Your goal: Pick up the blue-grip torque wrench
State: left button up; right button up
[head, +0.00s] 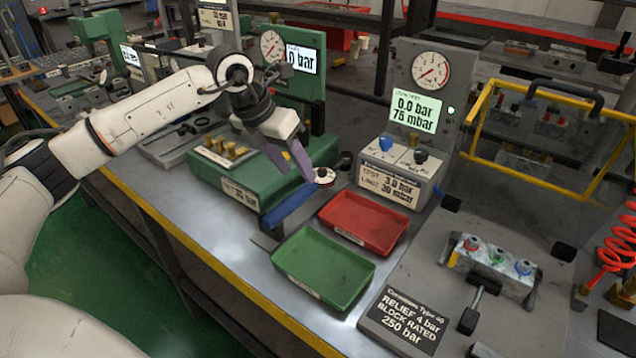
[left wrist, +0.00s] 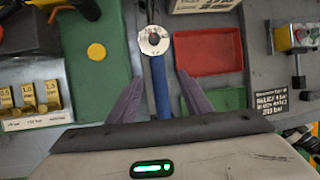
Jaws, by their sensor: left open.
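The torque wrench has a blue grip (head: 292,207) and a round metal head (head: 324,175). It lies on the grey bench between the green block and the trays. In the left wrist view the blue grip (left wrist: 160,92) runs up between my fingers, with the head (left wrist: 154,41) beyond their tips. My left gripper (head: 296,170) is open and points down over the wrench, one finger on each side of the grip in the wrist view (left wrist: 160,80). I cannot tell the exact height gap. In the head view the fingers partly cover the wrench. My right gripper is not in view.
A green block (head: 225,190) with brass weights stands left of the wrench. A red tray (head: 365,222) and a green tray (head: 322,268) lie to its right. A gauge stand (head: 430,90) rises behind. A valve block (head: 492,265) sits further right.

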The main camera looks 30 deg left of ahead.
aim_at(306, 185)
pick_arm(q)
jog(key=x, duration=0.3)
jog(key=shift+d+f, duration=0.1)
jog(key=shift+f, duration=0.2)
jog(key=x, duration=0.5)
jog(key=shift+w+a+f+p, duration=0.25)
jog(key=shift+a+f+p, duration=0.05)
jog(key=shift+p, duration=0.05)
jog(key=shift+c, duration=0.4)
grip_shut()
jog(key=shift+r, duration=0.2)
